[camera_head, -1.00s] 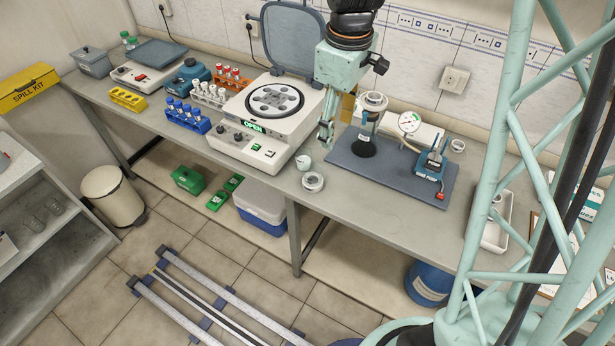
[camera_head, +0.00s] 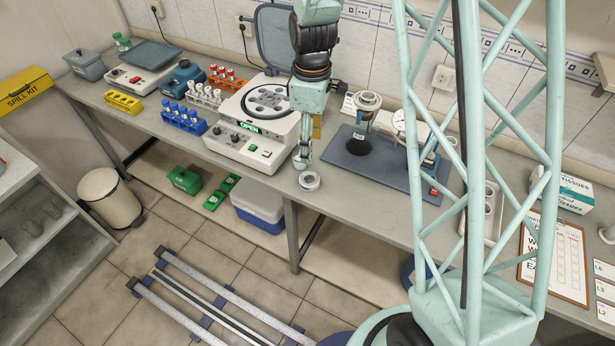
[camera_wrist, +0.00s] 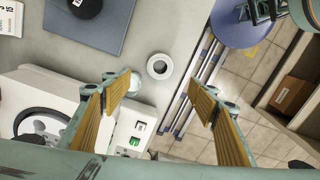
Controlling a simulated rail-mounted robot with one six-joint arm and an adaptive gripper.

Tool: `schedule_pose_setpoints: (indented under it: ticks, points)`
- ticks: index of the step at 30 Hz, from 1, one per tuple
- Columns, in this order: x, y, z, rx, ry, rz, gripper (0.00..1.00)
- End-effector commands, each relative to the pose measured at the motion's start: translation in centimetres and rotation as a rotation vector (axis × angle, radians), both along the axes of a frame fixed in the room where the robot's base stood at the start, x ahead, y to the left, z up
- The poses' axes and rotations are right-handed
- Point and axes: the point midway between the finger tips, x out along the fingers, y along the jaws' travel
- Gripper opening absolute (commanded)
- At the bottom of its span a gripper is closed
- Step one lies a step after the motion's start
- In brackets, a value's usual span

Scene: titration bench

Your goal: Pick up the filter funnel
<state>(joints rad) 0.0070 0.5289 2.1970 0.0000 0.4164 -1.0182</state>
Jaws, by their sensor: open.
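A funnel-like pale cup with a wide rim (camera_head: 367,100) appears to sit on top of the flask (camera_head: 358,146) on the blue-grey mat; I take it for the filter funnel, but cannot be sure. My gripper (camera_head: 302,160) is left of it, low over the bench's front edge. In the wrist view my gripper (camera_wrist: 163,98) is open and empty, its yellow-padded fingers wide apart. A white ring-shaped piece (camera_wrist: 160,66) shows beyond the gap; it also lies on the bench in the head view (camera_head: 309,181). A small white cup (camera_wrist: 134,84) is partly hidden behind the left finger.
The centrifuge (camera_head: 258,120) with its lid up stands close to the left of my gripper. Tube racks (camera_head: 185,120) are farther left. The front bench strip is mostly clear.

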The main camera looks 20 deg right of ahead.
Motion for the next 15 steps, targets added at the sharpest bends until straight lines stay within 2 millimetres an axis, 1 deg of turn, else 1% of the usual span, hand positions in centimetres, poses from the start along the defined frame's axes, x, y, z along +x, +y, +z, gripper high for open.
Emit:
schedule_pose_setpoints:
  ticks: [10,15]
  points:
    - [0.00,0.00,-0.08,0.000,0.000,0.000,0.54]
    - [0.01,0.00,-0.77,0.000,0.000,-0.001,0.54]
